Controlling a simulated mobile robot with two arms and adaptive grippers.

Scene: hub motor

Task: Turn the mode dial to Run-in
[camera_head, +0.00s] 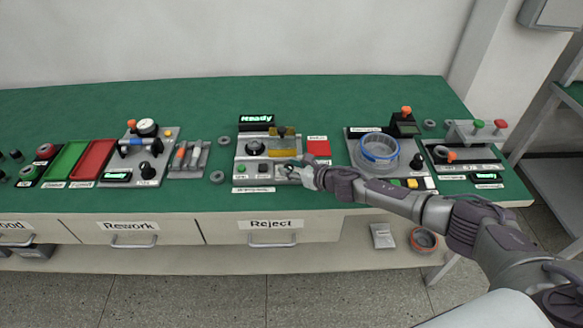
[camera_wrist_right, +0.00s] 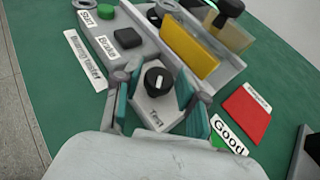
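The mode dial (camera_wrist_right: 158,80) is a black round knob with a white pointer line on a light plate, low in the middle of the right wrist view. A "Test" label (camera_wrist_right: 156,119) is on the plate on the near side of it; no Run-in label is readable. My right gripper (camera_head: 299,172) is at the front of the "Ready" station in the head view. Its two teal-padded fingers stand on either side of the dial with visible gaps, open and not gripping it. In the head view the gripper hides the dial. My left gripper is not in view.
A yellow block (camera_wrist_right: 190,51) stands beyond the dial. A black button (camera_wrist_right: 127,38) lies to its left. A red pad (camera_head: 318,147) is to the right. Another station with a blue ring (camera_head: 380,148) is further right on the green bench (camera_head: 221,100).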

